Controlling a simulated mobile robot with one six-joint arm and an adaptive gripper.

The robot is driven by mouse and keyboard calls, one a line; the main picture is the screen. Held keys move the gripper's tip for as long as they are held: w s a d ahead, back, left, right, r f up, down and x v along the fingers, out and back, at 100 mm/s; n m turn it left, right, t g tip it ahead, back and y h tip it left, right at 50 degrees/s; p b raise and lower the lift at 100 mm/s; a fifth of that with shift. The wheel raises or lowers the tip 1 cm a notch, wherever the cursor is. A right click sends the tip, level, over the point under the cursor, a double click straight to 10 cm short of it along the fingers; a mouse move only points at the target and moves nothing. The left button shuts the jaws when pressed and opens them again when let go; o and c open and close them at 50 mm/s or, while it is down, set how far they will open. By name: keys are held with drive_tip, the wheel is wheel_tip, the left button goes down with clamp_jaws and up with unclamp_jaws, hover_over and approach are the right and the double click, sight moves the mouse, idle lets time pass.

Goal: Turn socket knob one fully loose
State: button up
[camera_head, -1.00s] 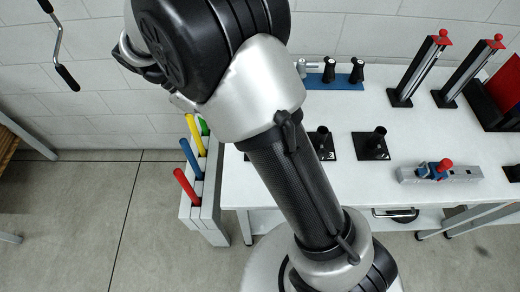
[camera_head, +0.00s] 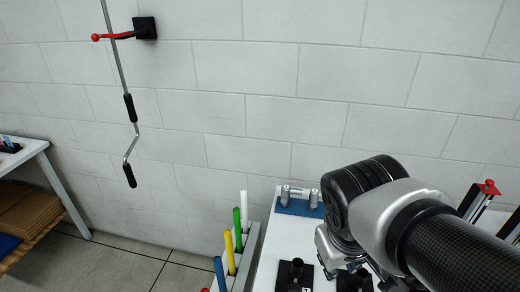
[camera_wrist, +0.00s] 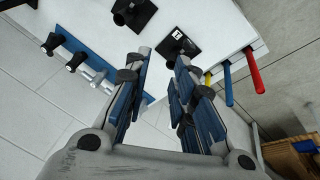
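Two black square socket bases with upright tubes stand on the white table. In the head view one base (camera_head: 292,279) is at the bottom edge, and the other is partly behind my arm. In the wrist view one base (camera_wrist: 183,47) carries a small white label, too small to read surely, and another (camera_wrist: 133,12) is at the top edge. I cannot make out a separate knob on either socket. My gripper (camera_wrist: 162,58) is open and empty, its blue-padded fingers apart above the table, with the labelled base beyond the tips. Its fingers are not clear in the head view.
A blue rack (camera_head: 298,207) with silver and black-knobbed pieces lies at the back of the table (camera_head: 272,245). Coloured handles, including a green one (camera_head: 237,230), stand in a holder at the table's left. A crank (camera_head: 130,130) hangs before the wall. Floor is free at left.

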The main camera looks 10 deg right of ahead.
drive_tip(key=w+d+r+n+t+h+p, duration=0.2)
drive_tip(key=w+d+r+p, duration=0.2)
drive_tip(key=w+d+p, duration=0.4)
drive_tip(key=w+d+n+p, duration=0.2)
drive_tip(key=w+d, duration=0.1)
drive_tip(key=n+g+y+p, duration=0.4)
drive_tip(key=n+y+p, duration=0.45)
drive_tip(key=p, duration=0.45)
approach(296, 287)
drive_tip(key=b+x, duration=0.9)
drive_tip(key=x, duration=0.1)
drive_tip(key=shift+w+a+f+b, duration=0.1)
drive_tip(key=shift+b, duration=0.2)
drive_tip(key=shift+c, duration=0.5)
clamp_jaws()
